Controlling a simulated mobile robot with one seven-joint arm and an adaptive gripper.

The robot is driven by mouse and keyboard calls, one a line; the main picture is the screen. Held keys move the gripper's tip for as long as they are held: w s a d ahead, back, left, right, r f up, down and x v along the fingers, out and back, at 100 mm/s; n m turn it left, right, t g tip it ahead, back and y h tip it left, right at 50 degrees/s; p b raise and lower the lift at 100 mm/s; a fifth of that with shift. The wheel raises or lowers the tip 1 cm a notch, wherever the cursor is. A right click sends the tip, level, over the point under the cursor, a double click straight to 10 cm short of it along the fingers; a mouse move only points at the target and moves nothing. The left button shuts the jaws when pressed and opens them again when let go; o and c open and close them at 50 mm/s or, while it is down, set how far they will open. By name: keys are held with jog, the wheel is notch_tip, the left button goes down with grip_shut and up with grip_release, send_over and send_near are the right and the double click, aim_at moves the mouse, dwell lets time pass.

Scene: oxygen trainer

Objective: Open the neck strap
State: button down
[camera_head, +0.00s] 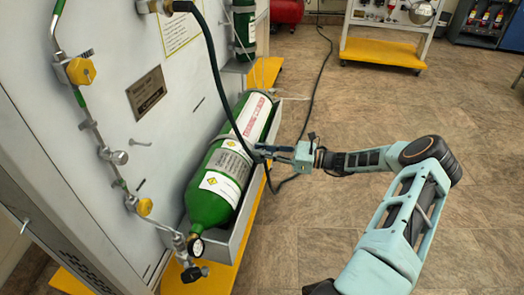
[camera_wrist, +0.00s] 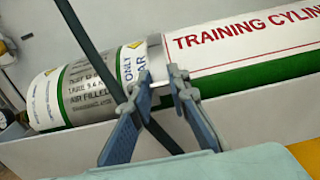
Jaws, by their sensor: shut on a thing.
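A green and white training cylinder (camera_head: 221,171) lies in a grey trough along the cabinet; its labelled side also shows in the wrist view (camera_wrist: 93,90). My gripper (camera_head: 263,152) is at the cylinder's right side, about halfway along. In the wrist view its fingertips (camera_wrist: 160,84) are close together with a thin pale piece between them, against the cylinder's white band. This may be part of the neck strap, but I cannot tell for sure. A dark hose (camera_wrist: 98,62) crosses the left finger and runs down between the fingers.
The dark hose (camera_head: 213,65) hangs from the cabinet's top fitting and loops by my gripper. The grey trough wall (camera_wrist: 237,114) stands just under the fingers. Yellow valve handles (camera_head: 80,71) are on the cabinet (camera_head: 150,60).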

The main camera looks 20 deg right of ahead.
jog(key=shift+r, duration=0.15)
jog(key=r+p, duration=0.1)
jog(key=p, duration=0.2)
jog(key=shift+r+h, duration=0.35)
jog(key=shift+h, duration=0.05)
notch_tip(320, 180, up, 10)
jog(key=w+a+f+g+h+p, duration=0.1)
jog(key=w+a+g+h+p, duration=0.25)
jog(key=p, duration=1.15)
jog(key=w+a+r+g+h+p, duration=0.1)
jog(key=w+a+r+h+p, duration=0.2)
jog(key=a+p, duration=0.2)
jog(key=w+a+r+g+h+p, duration=0.2)
jog(key=w+a+r+h+p, duration=0.1)
jog(key=a+p, duration=0.3)
jog(key=shift+w+a+r, duration=0.25)
jog(key=shift+a+r, duration=0.05)
jog(key=shift+r, duration=0.45)
jog(key=shift+g, duration=0.25)
